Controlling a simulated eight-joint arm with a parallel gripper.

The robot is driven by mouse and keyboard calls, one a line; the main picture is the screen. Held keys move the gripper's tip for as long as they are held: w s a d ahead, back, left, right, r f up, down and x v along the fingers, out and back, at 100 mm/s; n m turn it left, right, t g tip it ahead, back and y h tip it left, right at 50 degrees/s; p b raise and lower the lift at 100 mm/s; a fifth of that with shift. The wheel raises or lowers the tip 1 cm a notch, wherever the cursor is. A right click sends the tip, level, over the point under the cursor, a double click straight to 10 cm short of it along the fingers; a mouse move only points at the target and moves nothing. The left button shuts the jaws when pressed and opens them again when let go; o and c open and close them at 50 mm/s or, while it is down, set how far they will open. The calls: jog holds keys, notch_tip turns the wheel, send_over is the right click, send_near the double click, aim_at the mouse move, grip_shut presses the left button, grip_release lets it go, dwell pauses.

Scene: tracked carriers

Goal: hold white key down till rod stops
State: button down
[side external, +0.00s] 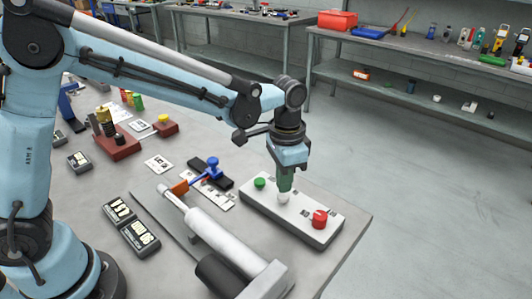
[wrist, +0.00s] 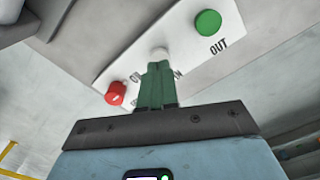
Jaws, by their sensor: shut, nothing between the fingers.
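The white key (side external: 283,198) is in the middle of a pale control box (side external: 328,238), between a green button (side external: 260,183) and a red knob (side external: 320,218). My gripper (side external: 285,189) is shut and empty, pointing down with its green fingertips right over the white key. The tips seem to touch it; I cannot tell how far it is pressed. In the wrist view the white key (wrist: 160,53) is partly hidden behind the fingertips (wrist: 158,66). The rod (side external: 172,198) sticks out of a white cylinder (side external: 218,236), its end near an orange piece (side external: 180,188).
A blue clamp-like part (side external: 212,168) stands by a printed scale strip (side external: 218,199) left of the box. Dark labelled blocks (side external: 140,237) lie at the front left. A maroon block (side external: 118,146) with cylinders stands farther back. The bench edge is just right of the box.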

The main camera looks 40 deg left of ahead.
jog(key=shift+f, duration=0.15)
jog(key=shift+f, duration=1.1)
dwell(2.9)
jog(key=shift+r, duration=2.25)
